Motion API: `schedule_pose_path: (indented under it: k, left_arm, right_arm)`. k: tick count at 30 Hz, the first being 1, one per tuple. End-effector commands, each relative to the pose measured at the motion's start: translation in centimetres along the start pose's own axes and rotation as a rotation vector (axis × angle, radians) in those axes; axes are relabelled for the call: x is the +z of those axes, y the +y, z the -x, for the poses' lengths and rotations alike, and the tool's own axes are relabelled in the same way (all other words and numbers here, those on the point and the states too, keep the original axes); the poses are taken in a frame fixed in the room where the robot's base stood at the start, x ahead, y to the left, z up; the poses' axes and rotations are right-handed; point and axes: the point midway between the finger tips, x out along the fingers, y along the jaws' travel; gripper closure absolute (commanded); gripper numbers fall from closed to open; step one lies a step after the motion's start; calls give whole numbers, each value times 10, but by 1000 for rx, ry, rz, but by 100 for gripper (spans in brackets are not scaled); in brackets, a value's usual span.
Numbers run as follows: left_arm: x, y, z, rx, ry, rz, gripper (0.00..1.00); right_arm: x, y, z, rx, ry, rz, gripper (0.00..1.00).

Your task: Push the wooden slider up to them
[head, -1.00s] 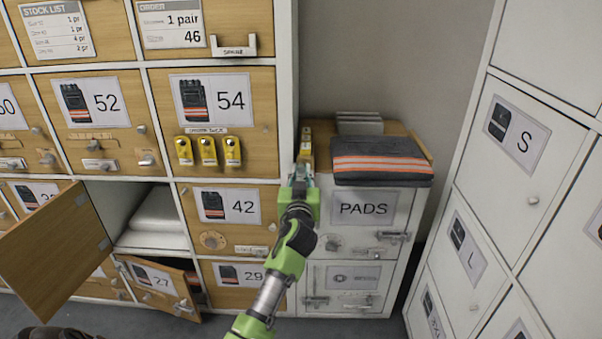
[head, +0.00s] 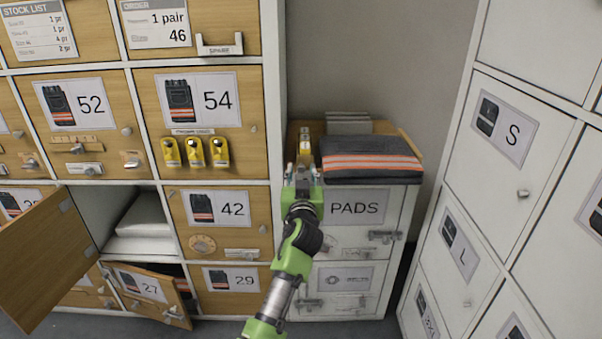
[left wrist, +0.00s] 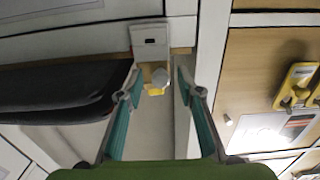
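A wooden top piece (head: 310,128) shows on the low white PADS cabinet (head: 358,230), and a light wooden edge (head: 409,142) shows behind the folded dark garment (head: 370,162) with orange stripes. I cannot tell which wood is the slider; the garment hides much of it. My left gripper (head: 303,168) is at the cabinet's front left top, just left of the garment. In the left wrist view its fingers (left wrist: 157,88) are apart, with a small white and yellow item (left wrist: 157,78) showing beyond and between them. Contact is unclear. My right gripper is not in view.
White lockers (head: 505,140) stand right.

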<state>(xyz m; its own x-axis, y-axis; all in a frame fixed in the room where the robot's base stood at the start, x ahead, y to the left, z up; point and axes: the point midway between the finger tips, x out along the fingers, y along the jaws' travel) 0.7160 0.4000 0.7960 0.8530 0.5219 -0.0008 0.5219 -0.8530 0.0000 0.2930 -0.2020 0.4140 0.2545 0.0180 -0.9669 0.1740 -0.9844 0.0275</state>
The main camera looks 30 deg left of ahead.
Motion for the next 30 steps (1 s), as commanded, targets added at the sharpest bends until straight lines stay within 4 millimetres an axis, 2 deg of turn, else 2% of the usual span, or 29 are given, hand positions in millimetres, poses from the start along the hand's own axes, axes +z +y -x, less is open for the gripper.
schedule_pose_path:
  k: [11,24,30]
  left_arm:
    - [1,0,5,0,0,0,67]
    - [1,1,68,1,-2,2,67]
    - [0,0,75,0,-1,-1,67]
  right_arm:
    - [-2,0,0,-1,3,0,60]
    - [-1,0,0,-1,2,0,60]
    - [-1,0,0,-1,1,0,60]
